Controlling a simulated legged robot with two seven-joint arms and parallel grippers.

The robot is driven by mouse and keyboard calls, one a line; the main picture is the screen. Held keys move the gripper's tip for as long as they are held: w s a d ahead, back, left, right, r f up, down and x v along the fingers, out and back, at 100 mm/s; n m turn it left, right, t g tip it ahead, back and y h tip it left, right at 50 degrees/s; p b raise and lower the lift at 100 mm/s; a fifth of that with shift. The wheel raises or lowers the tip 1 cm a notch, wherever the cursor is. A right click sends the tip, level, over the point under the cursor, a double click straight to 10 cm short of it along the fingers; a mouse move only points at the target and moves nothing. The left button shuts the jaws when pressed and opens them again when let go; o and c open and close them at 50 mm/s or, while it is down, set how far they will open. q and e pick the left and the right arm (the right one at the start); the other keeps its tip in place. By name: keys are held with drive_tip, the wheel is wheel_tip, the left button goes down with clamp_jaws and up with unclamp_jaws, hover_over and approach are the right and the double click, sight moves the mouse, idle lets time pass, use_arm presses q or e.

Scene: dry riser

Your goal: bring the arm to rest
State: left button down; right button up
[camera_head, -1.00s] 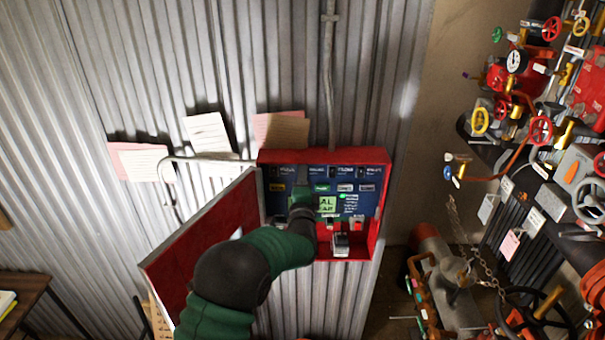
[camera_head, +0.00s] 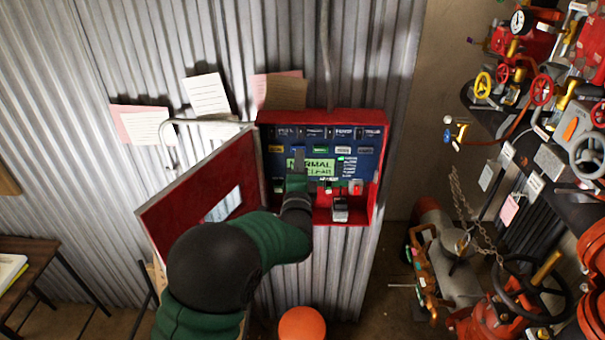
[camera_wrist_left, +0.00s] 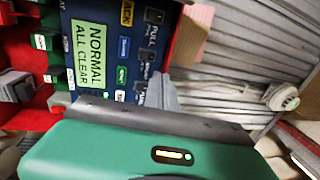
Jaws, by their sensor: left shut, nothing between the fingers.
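My left arm reaches up from the bottom of the head view to an open red box (camera_head: 318,116) on the corrugated wall. My left gripper (camera_head: 299,160) is shut and empty in front of the box's blue panel (camera_head: 372,147). Its narrow tip overlaps the green display (camera_head: 325,165). In the left wrist view the display (camera_wrist_left: 89,54) reads "NORMAL ALL CLEAR", and the grey fingers (camera_wrist_left: 165,93) stand beside the panel's labels; I cannot tell whether they touch it. My right gripper is not in view.
The box's red door (camera_head: 180,205) hangs open to the left, close beside my arm. Pipes and valves with a black handwheel (camera_head: 535,290) crowd the right. A wooden table (camera_head: 35,255) stands at the left. An orange round object (camera_head: 302,324) is at the bottom.

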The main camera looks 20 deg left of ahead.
use_arm(q)
drive_tip(key=s+d+f+n+g+h+b, duration=0.1)
drive_tip(key=s+f+n+g+h+b, duration=0.2)
drive_tip(key=s+f, duration=0.45)
drive_tip(key=s+d+f+n+g+h+b, duration=0.15)
drive_tip(key=s+f+n+g, duration=0.3)
drive_tip(key=f, duration=0.55)
drive_tip(key=s+f+n+g+b, duration=0.1)
drive_tip(key=s+f+n+g, duration=0.2)
drive_tip(key=s+f, duration=0.3)
drive_tip(key=s+f+n+g+h, duration=0.1)
drive_tip(key=s+f+n+g, duration=0.3)
drive_tip(key=s, duration=1.3)
drive_tip(key=shift+s+a+f+g+b, duration=0.25)
drive_tip(key=shift+a+f+g+b, duration=0.15)
drive_tip(key=shift+f+g, duration=0.7)
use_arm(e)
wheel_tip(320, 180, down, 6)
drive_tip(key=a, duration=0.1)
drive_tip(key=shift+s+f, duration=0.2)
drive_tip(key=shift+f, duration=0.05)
use_arm(q)
drive_tip(key=shift+d, duration=0.3)
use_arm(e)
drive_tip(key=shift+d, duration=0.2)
